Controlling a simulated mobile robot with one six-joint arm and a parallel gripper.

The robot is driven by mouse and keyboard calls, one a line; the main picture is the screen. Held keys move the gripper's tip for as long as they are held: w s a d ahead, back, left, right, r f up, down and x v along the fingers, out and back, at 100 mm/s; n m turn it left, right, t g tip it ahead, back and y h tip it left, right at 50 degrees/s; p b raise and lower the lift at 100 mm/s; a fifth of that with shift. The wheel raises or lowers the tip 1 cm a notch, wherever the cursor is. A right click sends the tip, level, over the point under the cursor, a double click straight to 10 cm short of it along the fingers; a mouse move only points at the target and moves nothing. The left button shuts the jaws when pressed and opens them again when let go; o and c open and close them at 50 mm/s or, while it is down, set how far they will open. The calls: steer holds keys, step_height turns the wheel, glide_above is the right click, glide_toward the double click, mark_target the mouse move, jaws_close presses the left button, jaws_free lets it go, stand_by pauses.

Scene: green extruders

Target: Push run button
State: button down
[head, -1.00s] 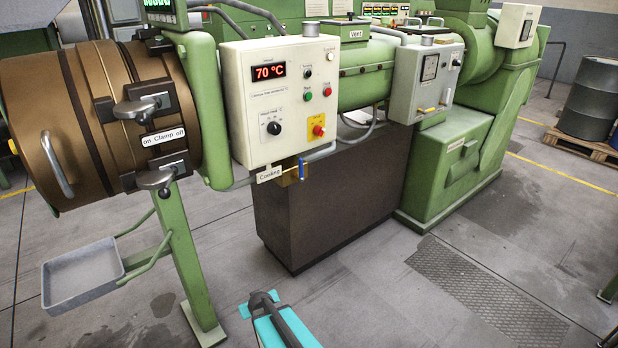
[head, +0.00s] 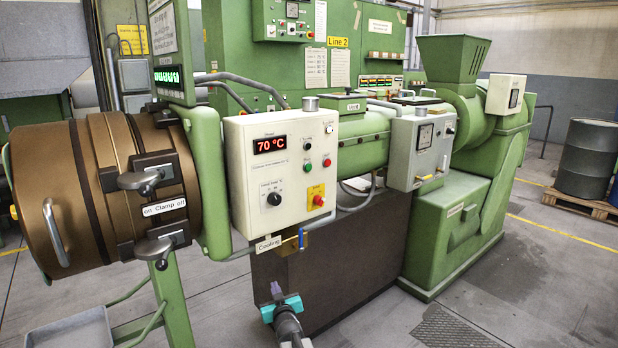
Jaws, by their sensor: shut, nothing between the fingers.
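A cream control box (head: 235,165) hangs on the green extruder and shows 70 °C in red digits. On its right side are a green button (head: 307,167), a red button (head: 327,162) and a black switch (head: 307,145) above them. Their small labels are too blurred to read, so I cannot tell which is the run button. A red mushroom button (head: 318,200) sits on a yellow plate below. My gripper (head: 277,291), with teal parts, is shut and empty, low in front of the machine, below the box and apart from the buttons.
A black selector knob (head: 274,198) is on the box's lower left. A brass valve with a blue lever (head: 301,240) and a "Cooling" label (head: 268,244) hang under the box. The brown barrel with clamp handles (head: 150,180) juts out at left.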

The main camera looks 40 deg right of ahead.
steer(key=s+d+r+t+h, duration=0.15)
steer(key=d+r, duration=0.25)
steer(key=r, duration=0.5)
steer(key=s+d+r+t+h, duration=0.1)
steer(key=d+r+t, duration=0.25)
steer(key=r, duration=0.55)
steer(key=n+t+p, duration=0.1)
steer(key=n+t, duration=0.2)
steer(key=t, duration=0.2)
glide_toward(309, 167)
steer(key=s+d+r, duration=0.2)
steer(key=s+r, duration=0.3)
steer(key=s, duration=0.2)
steer(key=shift+w+a+r, duration=0.1)
steer(key=shift+w+a, duration=0.05)
steer(key=shift+w, duration=0.1)
steer(key=w, duration=0.8)
steer(key=shift+w+d, duration=0.25)
steer(key=shift+w, duration=0.15)
steer(key=shift+w+b, duration=0.35)
